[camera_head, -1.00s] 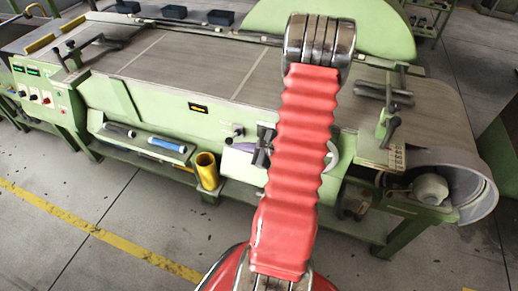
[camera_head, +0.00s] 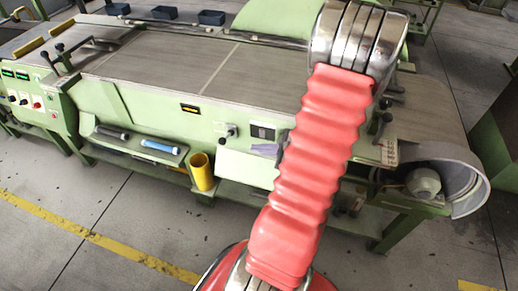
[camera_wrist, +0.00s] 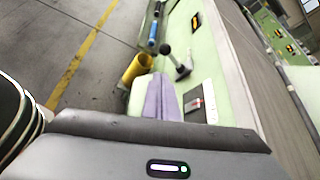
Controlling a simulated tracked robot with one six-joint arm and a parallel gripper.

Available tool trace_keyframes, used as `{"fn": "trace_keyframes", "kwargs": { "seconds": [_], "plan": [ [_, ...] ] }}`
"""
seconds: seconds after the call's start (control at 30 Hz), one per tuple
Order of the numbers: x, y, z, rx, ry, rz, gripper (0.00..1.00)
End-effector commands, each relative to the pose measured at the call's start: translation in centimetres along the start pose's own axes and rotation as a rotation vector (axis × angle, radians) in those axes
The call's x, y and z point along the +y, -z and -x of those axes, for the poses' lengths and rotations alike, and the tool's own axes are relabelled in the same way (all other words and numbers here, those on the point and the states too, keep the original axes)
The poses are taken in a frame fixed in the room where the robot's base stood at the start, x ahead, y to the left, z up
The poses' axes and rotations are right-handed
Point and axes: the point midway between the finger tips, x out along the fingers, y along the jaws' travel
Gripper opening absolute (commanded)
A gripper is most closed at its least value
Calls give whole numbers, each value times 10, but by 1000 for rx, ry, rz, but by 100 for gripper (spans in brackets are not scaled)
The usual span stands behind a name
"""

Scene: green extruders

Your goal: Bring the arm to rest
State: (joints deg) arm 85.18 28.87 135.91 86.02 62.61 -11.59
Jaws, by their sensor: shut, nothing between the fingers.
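My red ribbed arm link rises through the middle of the head view and leans right, with a metal joint at its top. My gripper's fingers do not show in the head view. In the wrist view a grey housing with a small lit indicator fills the bottom, and no fingertips show beyond it. Nothing is seen held.
A long green machine (camera_head: 150,110) with a grey belt (camera_head: 185,62) stands close in front. A yellow cup (camera_head: 202,172), a blue roll (camera_head: 160,146) and a purple cloth (camera_wrist: 162,97) are on its near side. Open floor (camera_head: 120,215) lies at the front left.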

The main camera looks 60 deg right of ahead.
Motion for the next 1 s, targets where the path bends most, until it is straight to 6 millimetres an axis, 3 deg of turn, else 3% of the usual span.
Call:
{"fn": "trace_keyframes", "kwargs": {
  "seconds": [0.7,0.83,1.0],
  "plan": [
    [1,1,0,3,-4,-11,0],
    [14,1,0,5,-54,-3,0],
    [45,-1,5,7,-172,35,0]
  ]
}}
